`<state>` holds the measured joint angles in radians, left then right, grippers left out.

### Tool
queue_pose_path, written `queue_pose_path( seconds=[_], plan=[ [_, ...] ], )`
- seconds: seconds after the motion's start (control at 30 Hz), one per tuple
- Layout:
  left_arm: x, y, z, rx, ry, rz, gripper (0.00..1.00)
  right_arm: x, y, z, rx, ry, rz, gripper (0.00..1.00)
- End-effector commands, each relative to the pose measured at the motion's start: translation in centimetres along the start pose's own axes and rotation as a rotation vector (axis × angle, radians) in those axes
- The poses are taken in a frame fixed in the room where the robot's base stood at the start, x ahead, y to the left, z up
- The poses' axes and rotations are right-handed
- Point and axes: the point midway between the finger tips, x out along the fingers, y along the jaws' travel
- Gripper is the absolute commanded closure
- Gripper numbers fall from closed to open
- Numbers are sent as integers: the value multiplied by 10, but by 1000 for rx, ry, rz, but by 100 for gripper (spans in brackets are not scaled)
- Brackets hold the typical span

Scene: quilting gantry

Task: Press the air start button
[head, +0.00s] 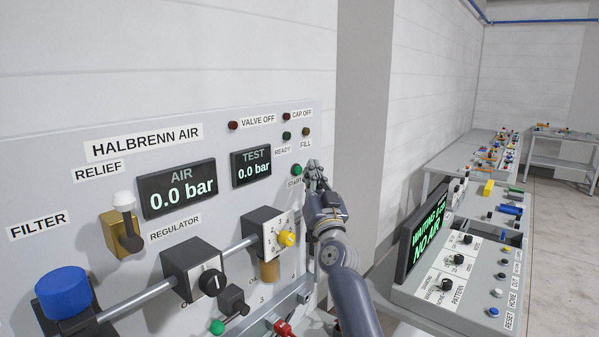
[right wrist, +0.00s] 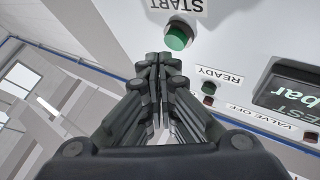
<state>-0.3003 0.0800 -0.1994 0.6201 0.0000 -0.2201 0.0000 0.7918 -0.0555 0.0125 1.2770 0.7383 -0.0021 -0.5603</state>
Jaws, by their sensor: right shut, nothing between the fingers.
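The green start button (head: 296,170) sits on the grey air panel (head: 225,160), just above its START label in the head view. In the right wrist view the green button (right wrist: 178,37) stands out from the panel beyond my fingertips. My right gripper (head: 314,172) is shut and empty, just right of the button in the head view. In the right wrist view its closed fingertips (right wrist: 160,60) lie just below the button, and I cannot tell whether they touch it. The AIR display (head: 177,188) and TEST display (head: 251,168) both read 0.0 bar. My left gripper is not in view.
Yellow (head: 287,238) and black (head: 212,282) knobs, a blue-capped filter (head: 63,291) and a horizontal pipe stick out from the panel. A console with a screen (head: 422,233) reading NO AIR stands at the right. Small dark lamps sit above the button.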

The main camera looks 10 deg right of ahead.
Motion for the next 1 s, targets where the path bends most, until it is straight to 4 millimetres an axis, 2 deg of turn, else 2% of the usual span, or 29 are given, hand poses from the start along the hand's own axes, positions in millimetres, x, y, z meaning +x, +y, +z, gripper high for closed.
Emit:
queue_pose_path(
  seconds=[1.0],
  plan=[
    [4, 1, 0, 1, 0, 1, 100, 8, -6, 6, 1, 0, 0, 100]
  ],
)
